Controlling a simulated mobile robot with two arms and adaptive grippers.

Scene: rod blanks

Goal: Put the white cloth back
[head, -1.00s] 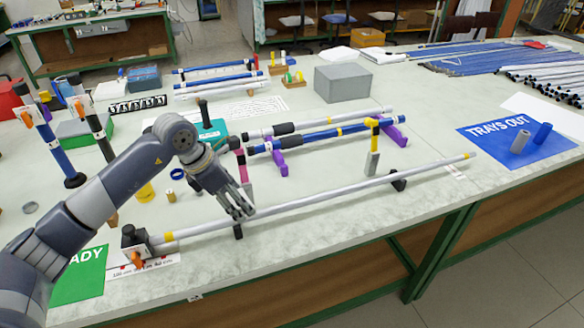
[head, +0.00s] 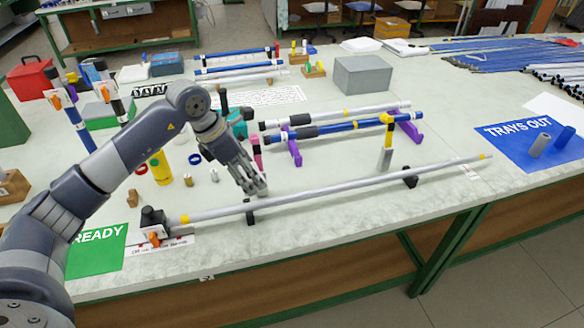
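A white folded piece (head: 361,44) lies at the far back of the table, beside a flat white pile (head: 403,48). I cannot tell whether either is the cloth. My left gripper (head: 256,188) is low over the table's near half, just behind the long grey rod (head: 330,190). Its fingers look apart, and nothing shows between them. My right gripper is out of view.
The long rod rests on black supports (head: 410,177) along the near edge. Behind it, blue and grey rods lie on purple stands (head: 293,150). A grey box (head: 362,74) stands further back. The blue TRAYS OUT mat (head: 510,150) and green READY mat (head: 95,255) lie at the sides.

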